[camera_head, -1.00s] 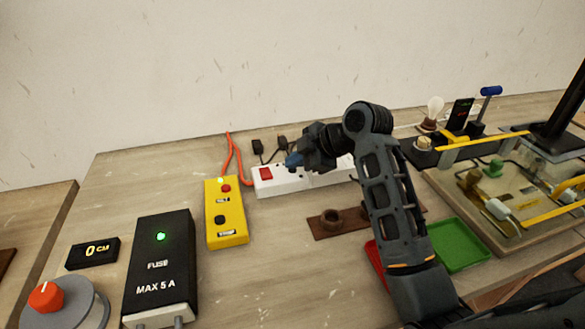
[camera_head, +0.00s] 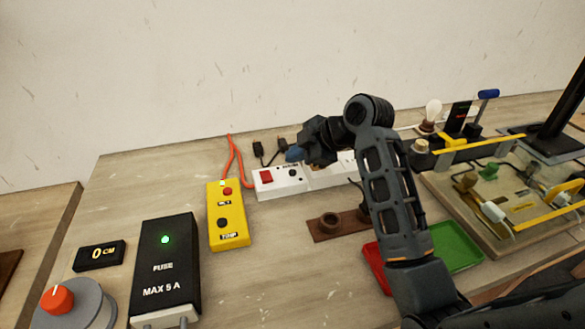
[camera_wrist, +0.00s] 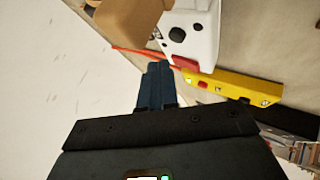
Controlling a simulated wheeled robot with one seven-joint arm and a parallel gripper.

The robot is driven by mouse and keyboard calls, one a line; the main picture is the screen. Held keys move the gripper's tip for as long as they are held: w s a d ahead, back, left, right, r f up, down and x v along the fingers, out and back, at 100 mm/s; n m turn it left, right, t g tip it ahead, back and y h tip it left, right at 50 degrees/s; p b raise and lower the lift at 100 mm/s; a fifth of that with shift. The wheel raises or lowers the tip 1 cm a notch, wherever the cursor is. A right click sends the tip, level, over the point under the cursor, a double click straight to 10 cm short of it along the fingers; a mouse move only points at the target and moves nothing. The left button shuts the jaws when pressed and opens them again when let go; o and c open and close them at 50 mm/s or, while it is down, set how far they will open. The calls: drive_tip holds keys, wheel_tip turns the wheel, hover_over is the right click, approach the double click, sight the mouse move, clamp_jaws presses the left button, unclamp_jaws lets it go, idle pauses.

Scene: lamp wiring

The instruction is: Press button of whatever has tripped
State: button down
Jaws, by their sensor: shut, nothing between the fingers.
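My gripper (camera_head: 295,154) is shut and empty, its blue fingertips in front of the wall just above the white power strip (camera_head: 282,183). The strip has a red rocker switch (camera_head: 266,177) and a small dark round button (camera_head: 293,173). In the wrist view the blue fingers (camera_wrist: 155,80) point at the strip's end (camera_wrist: 192,35), near its red switch (camera_wrist: 184,63). A yellow box (camera_head: 229,232) with a red button (camera_head: 227,191), a black button and a lit lamp lies left of the strip. The black fuse box (camera_head: 163,268) shows a green light (camera_head: 165,239).
A black display (camera_head: 99,255) reads 0 CM beside an orange knob (camera_head: 57,299). Red and green trays (camera_head: 456,246) and a brown strip with a ring (camera_head: 330,222) lie near my arm. A lamp board (camera_head: 520,205) fills the right.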

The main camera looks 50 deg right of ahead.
sight(296, 176)
drive_tip(key=shift+r+p, duration=1.2)
drive_tip(key=shift+r, duration=0.65)
